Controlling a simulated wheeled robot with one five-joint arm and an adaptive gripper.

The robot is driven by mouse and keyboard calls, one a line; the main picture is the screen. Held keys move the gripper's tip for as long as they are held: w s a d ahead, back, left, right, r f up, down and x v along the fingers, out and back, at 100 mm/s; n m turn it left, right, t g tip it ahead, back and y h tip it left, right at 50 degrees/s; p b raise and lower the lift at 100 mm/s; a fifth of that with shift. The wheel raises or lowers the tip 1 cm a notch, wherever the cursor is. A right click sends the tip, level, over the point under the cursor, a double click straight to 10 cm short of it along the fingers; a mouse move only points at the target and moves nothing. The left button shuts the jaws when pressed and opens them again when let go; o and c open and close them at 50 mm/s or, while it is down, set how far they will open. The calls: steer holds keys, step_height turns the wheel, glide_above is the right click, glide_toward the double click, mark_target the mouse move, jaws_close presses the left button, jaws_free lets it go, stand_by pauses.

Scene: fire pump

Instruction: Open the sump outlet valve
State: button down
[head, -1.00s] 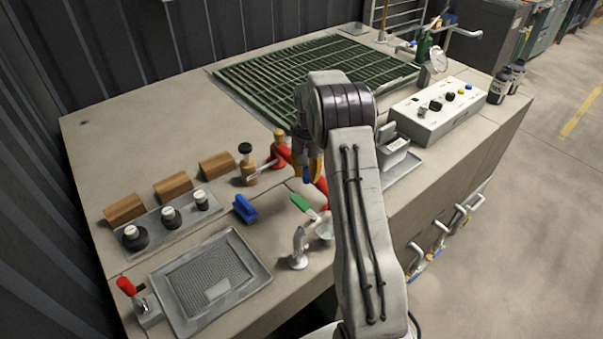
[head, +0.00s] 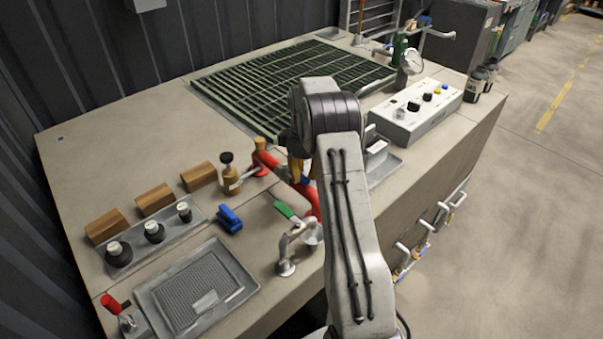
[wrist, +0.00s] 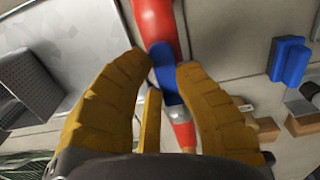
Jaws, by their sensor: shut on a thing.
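A red pipe (head: 276,163) runs across the bench top beside my arm, and also shows in the wrist view (wrist: 156,25). My gripper (wrist: 166,68) is shut on this blue piece. A thin yellow bar (wrist: 151,120) stands between the fingers; I cannot tell what it is. In the head view my gripper (head: 299,172) is partly hidden by my arm. A green-handled lever (head: 287,210) is just below the pipe. No label names the sump outlet valve.
A blue block (head: 229,219), a black-topped brass fitting (head: 230,172) and a curved metal spout (head: 288,255) stand close by. A grey tray (head: 150,300) lies at front left. A green grating (head: 250,75) and a white control box (head: 416,110) are farther back.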

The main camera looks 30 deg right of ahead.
mark_target(303, 175)
steer(key=shift+s+f, duration=0.15)
steer(key=shift+f, duration=0.2)
steer(key=c, duration=1.4)
jaws_free()
steer(key=o, duration=0.6)
steer(key=shift+r, duration=0.2)
steer(key=shift+c, duration=0.2)
steer(key=shift+w, duration=0.2)
steer(key=shift+r, duration=0.1)
step_height(303, 175, up, 12)
